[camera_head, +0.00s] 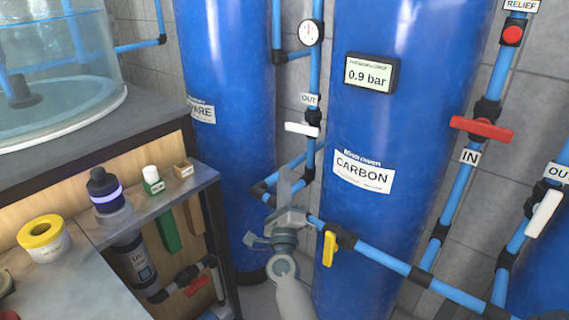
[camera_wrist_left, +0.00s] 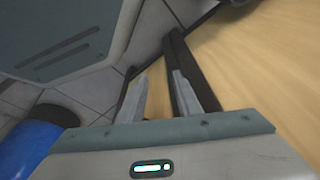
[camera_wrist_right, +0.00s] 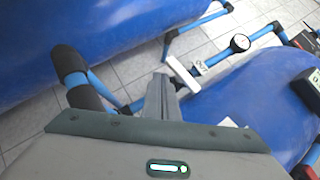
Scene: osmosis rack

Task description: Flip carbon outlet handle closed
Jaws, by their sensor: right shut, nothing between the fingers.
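The carbon outlet handle (camera_head: 302,129) is a white lever just below an OUT label (camera_head: 309,99), on a vertical blue pipe left of the blue CARBON tank (camera_head: 395,130). The lever lies crosswise to its pipe. My right gripper (camera_head: 288,172) is shut and empty, a little below the handle. In the right wrist view the white handle (camera_wrist_right: 182,74) is just past the shut fingertips (camera_wrist_right: 161,80), and contact cannot be told. My left gripper (camera_wrist_left: 160,80) is open and empty near a wooden panel. It is outside the head view.
A yellow handle (camera_head: 330,248) is on the lower pipe, right of my right gripper. A red handle (camera_head: 482,129) marks the IN pipe. Another blue tank (camera_head: 230,160) stands left. A bench (camera_head: 110,225) with bottles is at lower left.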

